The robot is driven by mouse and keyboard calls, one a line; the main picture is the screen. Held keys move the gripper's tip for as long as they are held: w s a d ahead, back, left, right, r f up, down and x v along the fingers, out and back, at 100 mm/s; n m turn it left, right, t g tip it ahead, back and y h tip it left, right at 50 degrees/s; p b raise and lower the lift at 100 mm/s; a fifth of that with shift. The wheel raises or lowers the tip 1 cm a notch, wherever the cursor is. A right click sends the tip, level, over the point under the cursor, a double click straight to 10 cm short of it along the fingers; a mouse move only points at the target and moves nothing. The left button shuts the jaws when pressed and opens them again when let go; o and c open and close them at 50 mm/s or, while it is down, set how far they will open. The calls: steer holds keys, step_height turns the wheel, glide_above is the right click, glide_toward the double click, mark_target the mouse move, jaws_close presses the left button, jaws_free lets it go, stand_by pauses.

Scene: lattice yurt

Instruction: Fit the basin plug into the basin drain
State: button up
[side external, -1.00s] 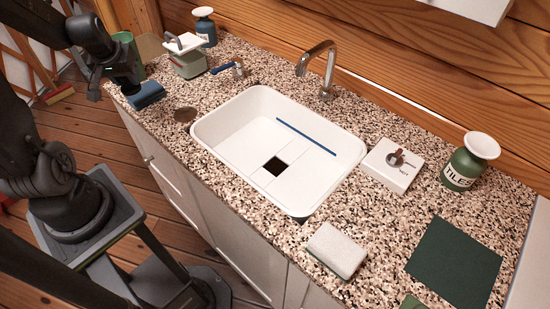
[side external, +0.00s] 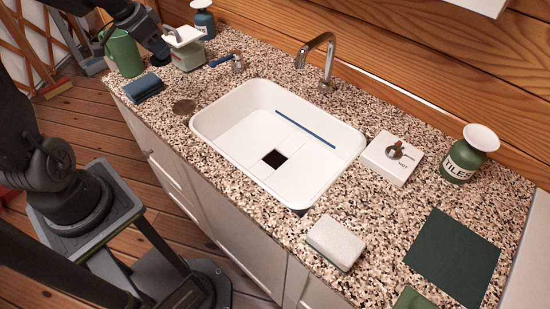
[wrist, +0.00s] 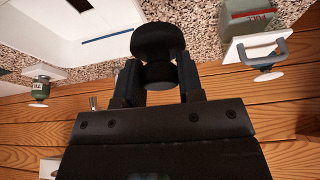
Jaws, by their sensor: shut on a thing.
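The basin plug (wrist: 158,40) is a dark round-topped piece with a narrower neck. My gripper (wrist: 158,86) is shut on its neck in the wrist view. In the side view my gripper (side external: 160,50) is at the back left, beside the green box, above the counter; the plug is hard to make out there against the dark fingers. The basin drain (side external: 274,158) is a dark square opening in the floor of the white basin (side external: 215,130). The drain is empty and well to the right of my gripper. The wrist view shows only part of the basin (wrist: 65,25).
A chrome tap (side external: 328,65) rises behind the basin. A white block (side external: 388,160) and green jar (side external: 463,160) stand right.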

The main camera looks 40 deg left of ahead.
steer(key=w+d+m+g+h, duration=0.2)
steer(key=w+d+m, duration=0.3)
steer(key=d+m, duration=0.35)
steer(key=w+d+m+g+h, duration=0.2)
steer(key=w+d+m+g, duration=0.15)
steer(key=d+m, duration=0.45)
step_height(320, 180, down, 18)
steer(key=shift+m+t, duration=0.35)
steer(key=shift+t, duration=0.1)
steer(key=w+d+f, duration=0.1)
steer(key=d+f, duration=0.1)
steer(key=d, duration=0.1)
steer(key=w+d+f, duration=0.1)
steer(key=d+f, duration=0.1)
steer(key=d, duration=0.1)
steer(key=w+d+f, duration=0.2)
steer(key=d+f, duration=0.1)
steer(key=shift+w+d, duration=0.1)
steer(key=shift+d, duration=0.25)
steer(key=shift+d+f, duration=0.1)
steer(key=shift+f, duration=1.9)
steer(key=shift+f, duration=0.1)
steer(key=o, duration=0.9)
